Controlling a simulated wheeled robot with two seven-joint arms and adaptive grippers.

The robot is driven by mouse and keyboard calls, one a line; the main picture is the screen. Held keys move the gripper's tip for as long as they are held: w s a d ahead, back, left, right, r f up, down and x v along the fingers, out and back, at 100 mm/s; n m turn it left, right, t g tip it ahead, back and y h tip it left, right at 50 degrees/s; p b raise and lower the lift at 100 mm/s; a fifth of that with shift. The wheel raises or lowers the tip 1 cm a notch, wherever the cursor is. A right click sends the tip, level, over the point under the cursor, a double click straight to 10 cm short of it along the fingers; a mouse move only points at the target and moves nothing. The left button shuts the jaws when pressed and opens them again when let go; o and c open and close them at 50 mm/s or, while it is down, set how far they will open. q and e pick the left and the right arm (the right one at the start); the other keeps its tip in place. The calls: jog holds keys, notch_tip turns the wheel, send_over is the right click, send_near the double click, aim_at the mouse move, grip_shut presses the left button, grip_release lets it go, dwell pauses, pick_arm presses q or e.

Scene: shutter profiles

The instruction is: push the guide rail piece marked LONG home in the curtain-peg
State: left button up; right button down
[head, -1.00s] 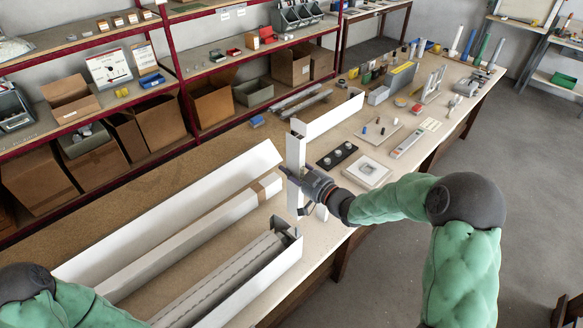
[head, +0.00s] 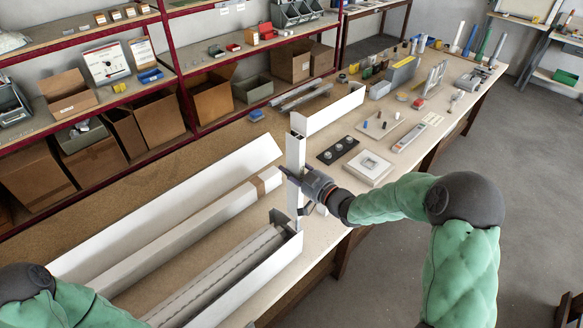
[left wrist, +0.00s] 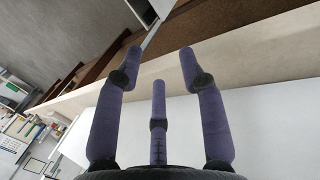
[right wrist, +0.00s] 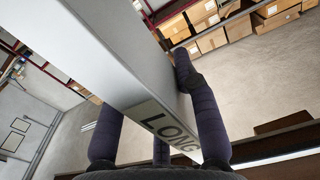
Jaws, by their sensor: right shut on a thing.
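The guide rail piece (head: 296,150) is a long white profile standing about upright in the head view. In the right wrist view its LONG label (right wrist: 165,125) shows beside the fingers. My right gripper (head: 292,178) is shut on the rail's middle part. The rail's lower end is at the near right end of the white shutter box (head: 270,277), by its dark end plate (head: 283,220). I cannot make out the curtain-peg or whether the rail sits on it. My left gripper (left wrist: 160,65) is open and empty in the left wrist view; the head view does not show its fingers.
White profiles (head: 190,220) lie along the bench left of the rail. Another white piece (head: 335,110) stands behind it. A black plate with knobs (head: 338,151) and a white square frame (head: 369,166) lie to the right. Shelves with boxes stand behind.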

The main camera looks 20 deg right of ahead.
jog(key=shift+b, duration=0.85)
dwell(1.4)
notch_tip(320, 180, down, 7)
jog(key=b, duration=0.7)
jog(key=shift+f, duration=0.15)
dwell(2.5)
jog(key=c, duration=0.9)
grip_release()
jog(key=shift+o, duration=0.2)
jog(key=shift+s, duration=0.1)
jog(key=v, duration=0.8)
